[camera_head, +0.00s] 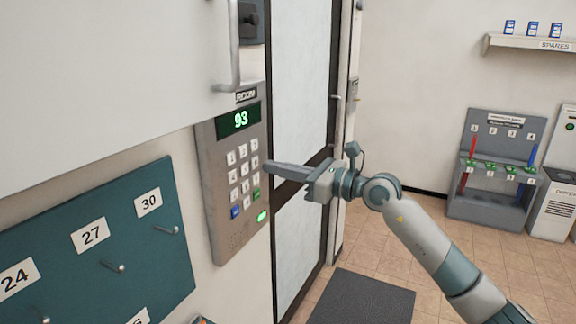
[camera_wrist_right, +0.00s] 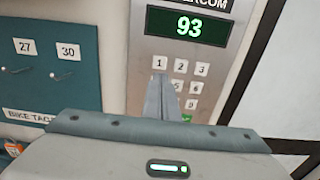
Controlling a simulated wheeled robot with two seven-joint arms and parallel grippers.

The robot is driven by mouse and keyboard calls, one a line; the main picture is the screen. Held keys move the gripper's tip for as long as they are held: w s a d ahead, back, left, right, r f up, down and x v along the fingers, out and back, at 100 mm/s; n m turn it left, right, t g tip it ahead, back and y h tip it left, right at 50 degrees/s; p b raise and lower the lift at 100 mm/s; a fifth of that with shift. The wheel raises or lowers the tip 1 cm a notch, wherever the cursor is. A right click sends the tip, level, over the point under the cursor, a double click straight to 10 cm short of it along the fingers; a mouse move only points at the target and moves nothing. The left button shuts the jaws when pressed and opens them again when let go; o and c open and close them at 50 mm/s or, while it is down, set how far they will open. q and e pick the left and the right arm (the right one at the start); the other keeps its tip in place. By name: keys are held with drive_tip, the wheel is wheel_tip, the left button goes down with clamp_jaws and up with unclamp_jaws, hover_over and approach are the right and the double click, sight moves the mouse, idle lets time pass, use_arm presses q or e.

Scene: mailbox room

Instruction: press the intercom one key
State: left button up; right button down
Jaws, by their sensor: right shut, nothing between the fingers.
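The grey intercom (camera_head: 228,190) is mounted on the wall, and its green display (camera_head: 238,121) reads 93. Its one key (camera_head: 231,158) is at the top left of the keypad; in the right wrist view the one key (camera_wrist_right: 159,63) shows just above the fingertips. My right gripper (camera_head: 268,167) is shut and empty, its fingers pointing at the keypad from the right. In the right wrist view the fingers (camera_wrist_right: 162,80) cover part of the lower keys. I cannot tell whether the tips touch the panel. My left gripper is not in view.
A teal board (camera_head: 110,235) with numbered tags and hooks is on the wall left of the intercom. A handled door (camera_head: 302,90) stands right of it. A dark mat (camera_head: 362,298) lies on the tiled floor. A grey rack (camera_head: 490,210) stands farther right.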

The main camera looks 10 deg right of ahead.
sight(232, 155)
drive_tip(key=p+x, duration=0.4)
drive_tip(key=x, duration=0.5)
drive_tip(key=shift+a, duration=0.1)
drive_tip(key=shift+w, duration=0.15)
drive_tip(key=shift+a, duration=0.1)
drive_tip(key=shift+w+a+f+b, duration=0.1)
drive_tip(key=shift+w+a+b, duration=0.1)
drive_tip(key=shift+a+b, duration=0.15)
drive_tip(key=shift+w, duration=0.1)
drive_tip(key=shift+r, duration=0.5)
drive_tip(key=shift+d, duration=0.1)
